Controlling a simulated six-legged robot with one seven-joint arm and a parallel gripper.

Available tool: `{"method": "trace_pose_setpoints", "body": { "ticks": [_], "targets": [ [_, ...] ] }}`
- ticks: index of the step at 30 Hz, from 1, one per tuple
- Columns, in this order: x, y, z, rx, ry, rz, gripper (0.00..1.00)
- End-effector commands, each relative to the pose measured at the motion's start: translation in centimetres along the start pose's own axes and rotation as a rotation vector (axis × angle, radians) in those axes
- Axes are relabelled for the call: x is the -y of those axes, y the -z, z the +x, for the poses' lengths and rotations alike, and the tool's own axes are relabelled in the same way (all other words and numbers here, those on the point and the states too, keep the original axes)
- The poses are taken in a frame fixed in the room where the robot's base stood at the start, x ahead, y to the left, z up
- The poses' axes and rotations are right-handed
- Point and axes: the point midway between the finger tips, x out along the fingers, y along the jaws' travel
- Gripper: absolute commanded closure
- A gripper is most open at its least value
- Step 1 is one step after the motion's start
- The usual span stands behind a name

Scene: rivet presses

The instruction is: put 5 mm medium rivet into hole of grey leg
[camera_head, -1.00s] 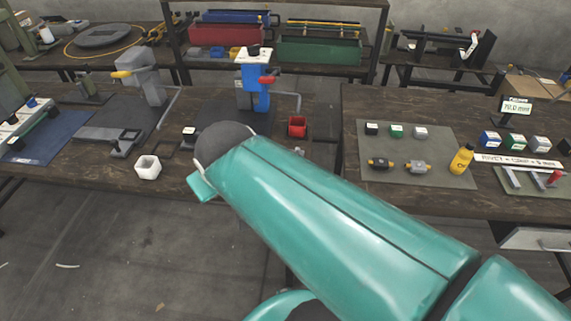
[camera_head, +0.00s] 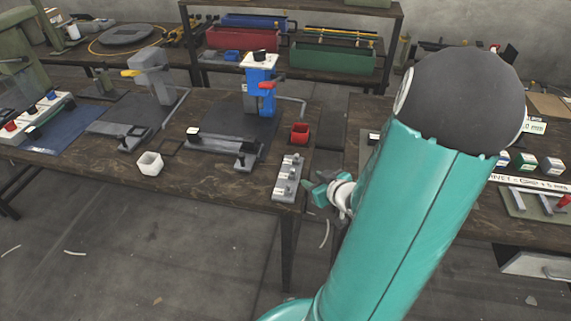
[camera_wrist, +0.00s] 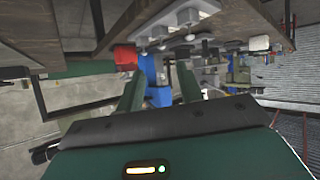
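A grey holder (camera_head: 275,188) with several short upright grey pieces stands at the front right edge of the middle table. These look like rivets; I cannot tell which is the 5 mm medium one. In the wrist view the holder (camera_wrist: 172,42) is near the top. My gripper (camera_head: 319,187) is just right of the holder in the head view, beyond the table edge. In the wrist view its fingers (camera_wrist: 159,78) are apart with nothing between them. Two grey bars, perhaps legs (camera_head: 524,203), lie on the right table; their holes are too small to see.
A blue press (camera_head: 261,88) stands behind the holder, with a red box (camera_head: 300,134) beside it. A grey press (camera_head: 152,78) is farther left. A gap separates the middle and right tables; my arm hides part of the right table.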

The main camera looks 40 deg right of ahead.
Motion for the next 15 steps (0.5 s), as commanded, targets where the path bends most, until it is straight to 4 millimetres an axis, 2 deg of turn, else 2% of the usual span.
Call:
{"method": "trace_pose_setpoints", "body": {
  "ticks": [1, 7, 11, 15],
  "targets": [
    [-0.2, -0.6, -0.3, -0.031, 0.012, 0.031, 0.63],
    [-0.2, -0.8, -0.5, -0.107, 0.044, 0.072, 0.63],
    [-0.1, -0.6, 1.2, -0.111, 0.047, 0.072, 0.63],
    [-0.1, -0.3, 4.0, -0.110, 0.047, 0.071, 0.63]
  ]
}}
